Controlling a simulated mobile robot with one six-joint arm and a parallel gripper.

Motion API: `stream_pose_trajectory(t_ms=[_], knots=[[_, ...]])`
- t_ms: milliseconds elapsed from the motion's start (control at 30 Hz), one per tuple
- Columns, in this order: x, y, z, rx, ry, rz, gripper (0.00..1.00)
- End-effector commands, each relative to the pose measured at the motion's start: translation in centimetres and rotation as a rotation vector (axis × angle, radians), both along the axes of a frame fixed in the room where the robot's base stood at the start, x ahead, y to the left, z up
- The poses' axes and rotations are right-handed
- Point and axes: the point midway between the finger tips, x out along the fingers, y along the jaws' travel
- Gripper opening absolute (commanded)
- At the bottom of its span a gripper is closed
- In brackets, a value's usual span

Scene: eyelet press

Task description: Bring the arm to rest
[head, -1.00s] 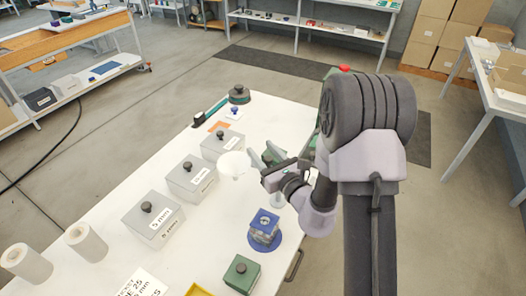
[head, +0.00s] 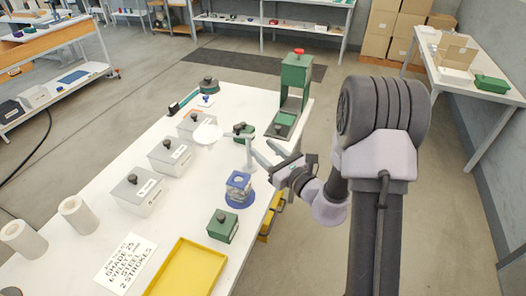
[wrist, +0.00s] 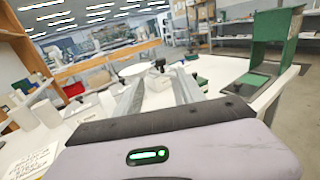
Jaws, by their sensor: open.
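My gripper (head: 263,153) is open and empty. It is raised above the right part of the white table (head: 105,192), beside a blue fixture (head: 239,189). In the wrist view its two long grey fingers (wrist: 157,90) stand apart, pointing over the table, with nothing seen gripped between them. A green press (head: 295,77) with a red top stands at the table's far end. It also shows at the right in the wrist view (wrist: 272,40).
Grey lidded boxes (head: 140,193) line the table's left side. A yellow tray (head: 187,268), a green box (head: 222,226) and a printed card (head: 125,262) lie near. White rolls (head: 77,215) stand at left. A side table (head: 465,75) is at right; floor between is clear.

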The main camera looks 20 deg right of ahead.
Motion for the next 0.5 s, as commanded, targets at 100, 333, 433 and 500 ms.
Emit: stream_pose_trajectory(t_ms=[100,333,433,500], knots=[[0.0,0.0,0.0,0.000,0.000,0.000,0.46],[-0.2,1.0,0.7,-0.012,-0.008,0.034,0.46],[-1.9,5.7,4.3,-0.091,-0.043,0.211,0.46],[-5.3,11.0,7.5,-0.213,-0.080,0.427,0.46]])
